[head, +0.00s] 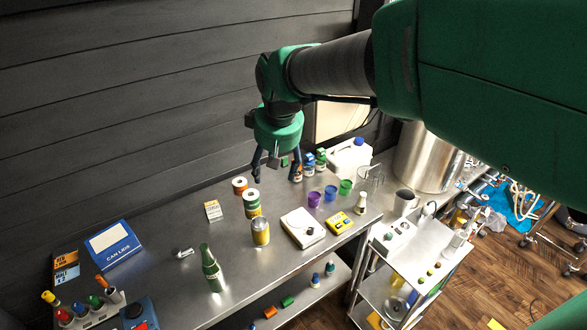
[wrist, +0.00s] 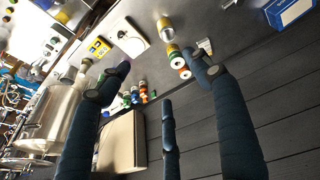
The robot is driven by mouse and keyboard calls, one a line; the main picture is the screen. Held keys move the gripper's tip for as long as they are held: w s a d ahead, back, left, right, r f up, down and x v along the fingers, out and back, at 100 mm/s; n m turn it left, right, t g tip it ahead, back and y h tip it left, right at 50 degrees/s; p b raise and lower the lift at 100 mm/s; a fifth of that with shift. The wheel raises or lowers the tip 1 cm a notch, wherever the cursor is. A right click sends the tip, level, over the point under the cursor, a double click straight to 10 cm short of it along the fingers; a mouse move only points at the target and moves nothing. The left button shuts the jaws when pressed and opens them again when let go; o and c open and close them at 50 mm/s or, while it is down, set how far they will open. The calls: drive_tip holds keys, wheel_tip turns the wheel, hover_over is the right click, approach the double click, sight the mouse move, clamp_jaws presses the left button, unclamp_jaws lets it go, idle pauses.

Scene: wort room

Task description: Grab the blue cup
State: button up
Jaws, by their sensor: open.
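The blue cup (head: 330,192) is small and stands upright on the steel table, between a purple cup (head: 314,199) on its left and a green cup (head: 345,186) on its right. My gripper (head: 276,168) is open and empty, in the air over the back of the table, to the left of the cups and apart from them. In the wrist view the fingers of my gripper (wrist: 165,85) are spread wide with nothing between them. I cannot make out the blue cup there; a finger may hide it.
Small bottles (head: 308,161) and a white jug (head: 349,158) stand behind the cups. A scale (head: 303,228) and a yellow meter (head: 340,222) lie in front. Cans (head: 252,203) stand left of them. A clear beaker (head: 370,178) is to the right. The dark wall is close behind.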

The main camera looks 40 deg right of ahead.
drive_tip(key=w+d+f+g+p, duration=0.1)
drive_tip(key=w+d+f, duration=0.2)
drive_tip(key=w+d, duration=0.25)
drive_tip(key=w+d+f+n+p, duration=0.1)
drive_tip(key=w+d+f+p, duration=0.2)
drive_tip(key=d, duration=0.4)
drive_tip(key=w+d+f+g, duration=0.1)
drive_tip(key=w+d+f, duration=0.3)
drive_tip(key=w+d, duration=0.25)
drive_tip(key=w+d+f+n+g+p, duration=0.1)
drive_tip(key=d+f+p, duration=0.3)
drive_tip(key=d+f, duration=1.4)
drive_tip(key=shift+w+d+g+y, duration=0.3)
drive_tip(key=shift+w+d+g, duration=0.15)
drive_tip(key=shift+w, duration=0.15)
drive_tip(key=shift+f, duration=0.15)
drive_tip(key=shift+f, duration=4.3)
